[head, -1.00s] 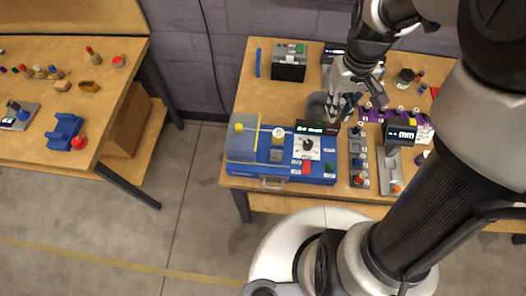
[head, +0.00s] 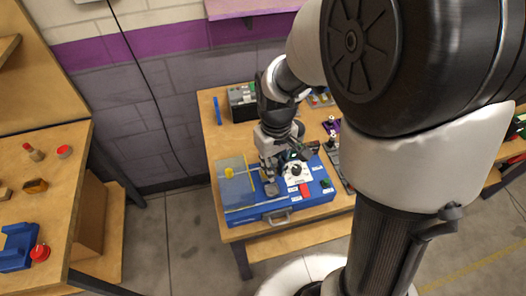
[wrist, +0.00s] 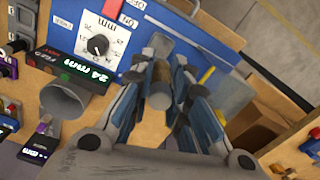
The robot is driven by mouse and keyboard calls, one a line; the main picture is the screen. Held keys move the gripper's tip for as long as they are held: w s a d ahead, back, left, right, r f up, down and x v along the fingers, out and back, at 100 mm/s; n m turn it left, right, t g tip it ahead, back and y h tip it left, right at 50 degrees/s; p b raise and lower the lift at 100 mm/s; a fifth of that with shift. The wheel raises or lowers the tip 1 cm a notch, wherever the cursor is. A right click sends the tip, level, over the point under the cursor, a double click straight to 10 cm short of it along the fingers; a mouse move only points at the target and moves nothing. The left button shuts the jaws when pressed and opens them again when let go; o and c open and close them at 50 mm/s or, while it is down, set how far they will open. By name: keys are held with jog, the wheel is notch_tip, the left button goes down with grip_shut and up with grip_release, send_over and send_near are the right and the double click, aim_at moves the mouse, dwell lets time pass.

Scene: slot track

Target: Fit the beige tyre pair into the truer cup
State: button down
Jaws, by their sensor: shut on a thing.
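The beige tyre pair (wrist: 159,95) shows in the wrist view as a short tan cylinder between the fingers of my gripper (wrist: 158,88). The gripper is shut on it. A grey cup (wrist: 158,46) on the blue truer (wrist: 200,28) shows just beyond the tyre pair in the wrist view. In the head view my gripper (head: 270,172) is over the front part of the blue truer (head: 262,211), close above the grey cup (head: 271,189). The tyre pair is hidden there by the gripper. I cannot tell whether the tyre pair touches the cup.
A white dial plate (head: 297,171) and a red block (head: 305,190) are right of the cup. A clear yellowish cover (head: 235,185) stands on the left. A grey funnel (wrist: 65,102) and a 24 mm display (wrist: 82,70) are near the gripper.

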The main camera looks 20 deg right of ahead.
aim_at(272, 191)
notch_tip(272, 191, down, 8)
jog(key=shift+f+b, duration=0.25)
jog(key=shift+b, duration=1)
jog(key=shift+f, duration=0.15)
jog(key=c, duration=1.5)
grip_release()
jog(key=shift+c, duration=0.2)
